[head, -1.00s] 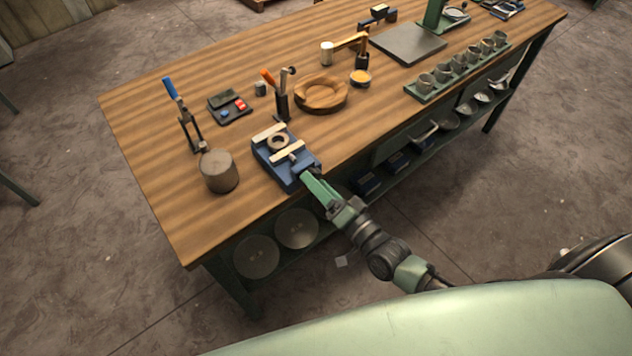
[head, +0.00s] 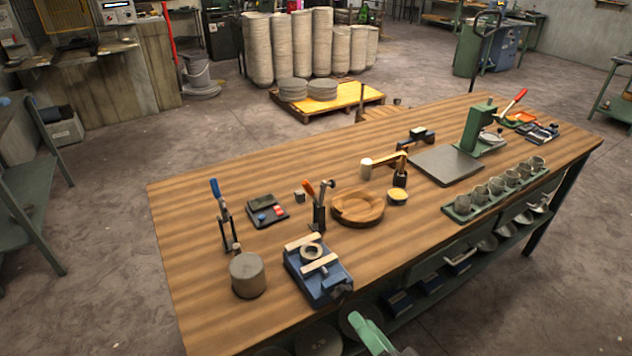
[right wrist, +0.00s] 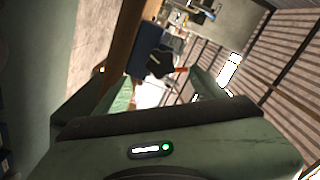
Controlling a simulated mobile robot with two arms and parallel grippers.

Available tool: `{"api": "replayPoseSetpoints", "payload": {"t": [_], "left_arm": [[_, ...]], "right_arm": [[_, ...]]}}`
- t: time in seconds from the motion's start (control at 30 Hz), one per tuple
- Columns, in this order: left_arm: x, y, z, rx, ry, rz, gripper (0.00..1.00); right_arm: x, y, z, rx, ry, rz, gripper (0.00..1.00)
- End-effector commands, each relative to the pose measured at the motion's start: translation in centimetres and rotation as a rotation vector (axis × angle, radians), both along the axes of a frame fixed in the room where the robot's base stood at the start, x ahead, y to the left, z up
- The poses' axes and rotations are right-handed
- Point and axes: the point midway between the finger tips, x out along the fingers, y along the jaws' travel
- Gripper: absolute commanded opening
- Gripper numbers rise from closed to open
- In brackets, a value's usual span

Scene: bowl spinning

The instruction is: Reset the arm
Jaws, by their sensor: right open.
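My right gripper (head: 368,328) is at the bottom edge of the head view, in front of the workbench (head: 215,310) and below the vise. Its green fingers are apart in the right wrist view (right wrist: 162,88), with nothing between them. The blue vise (head: 328,288) stands at the bench's front edge. A ring (head: 311,251) lies between its two pale jaw strips. The vise also shows beyond the fingers in the right wrist view (right wrist: 150,45); the gripper is apart from it. My left gripper is not in view.
A grey cylinder (head: 247,276) stands left of the vise. A wooden bowl (head: 358,206) and a black upright tool with an orange handle (head: 318,210) stand behind it. A green rack of cups (head: 490,195) is at right. The floor in front is free.

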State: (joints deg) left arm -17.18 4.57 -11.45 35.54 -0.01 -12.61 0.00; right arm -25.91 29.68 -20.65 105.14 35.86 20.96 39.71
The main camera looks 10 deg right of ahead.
Motion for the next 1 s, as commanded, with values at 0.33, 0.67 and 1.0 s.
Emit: {"api": "replayPoseSetpoints", "payload": {"t": [0.33,0.67,1.0], "left_arm": [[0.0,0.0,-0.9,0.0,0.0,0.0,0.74],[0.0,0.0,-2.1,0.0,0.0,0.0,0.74],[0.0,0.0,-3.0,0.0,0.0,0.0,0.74]], "right_arm": [[-1.3,-2.9,-13.8,-0.327,0.193,-0.024,0.7],[-12.9,-6.7,-35.9,-0.838,0.628,0.143,0.7],[-30.5,-5.9,-47.5,-1.123,0.995,0.532,0.7]]}}
